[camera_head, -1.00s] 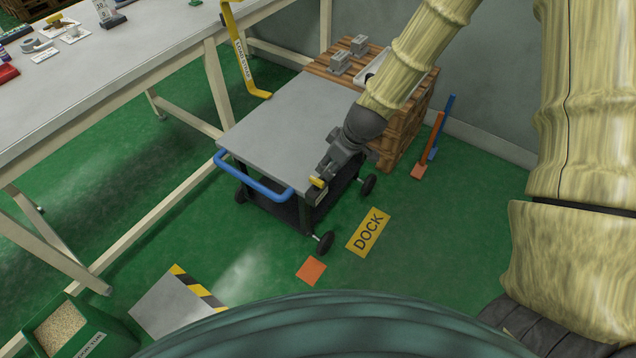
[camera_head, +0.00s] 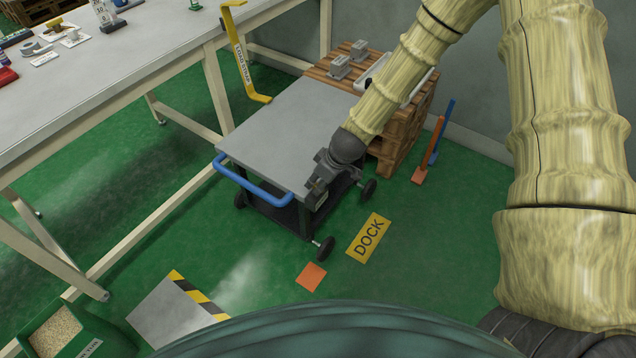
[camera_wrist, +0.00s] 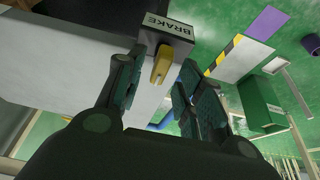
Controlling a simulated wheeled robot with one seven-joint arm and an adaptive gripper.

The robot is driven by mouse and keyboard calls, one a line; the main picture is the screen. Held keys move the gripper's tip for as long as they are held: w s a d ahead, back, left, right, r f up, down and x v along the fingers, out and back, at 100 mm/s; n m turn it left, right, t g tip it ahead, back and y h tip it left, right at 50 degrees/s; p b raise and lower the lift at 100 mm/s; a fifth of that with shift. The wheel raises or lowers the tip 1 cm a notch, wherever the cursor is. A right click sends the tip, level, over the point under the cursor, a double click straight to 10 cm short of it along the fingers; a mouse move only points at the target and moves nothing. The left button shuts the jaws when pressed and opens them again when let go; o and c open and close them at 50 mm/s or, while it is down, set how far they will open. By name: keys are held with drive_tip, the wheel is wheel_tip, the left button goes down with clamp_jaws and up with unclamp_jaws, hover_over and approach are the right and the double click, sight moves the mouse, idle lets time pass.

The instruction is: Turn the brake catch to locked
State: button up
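The yellow brake catch (camera_wrist: 161,66) sticks out from a grey block labelled BRAKE (camera_wrist: 168,28) in the wrist view. The block is on the near right corner of the grey-topped cart (camera_head: 285,120). My gripper (camera_wrist: 158,80) is open, with one dark finger on each side of the catch. Gaps show between the fingers and the catch, and I cannot see contact. In the head view my gripper (camera_head: 317,190) is at the cart's corner and hides the catch.
The cart has a blue handle (camera_head: 250,186) and black wheels. A DOCK floor plate (camera_head: 368,238) and an orange square (camera_head: 311,277) lie nearby. A pallet stack (camera_head: 400,140) stands behind the cart, and a long workbench (camera_head: 120,75) stands to the left.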

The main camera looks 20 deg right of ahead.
drive_tip(key=shift+w+a+f, duration=0.15)
drive_tip(key=shift+w+f, duration=0.05)
drive_tip(key=shift+f, duration=0.4)
clamp_jaws()
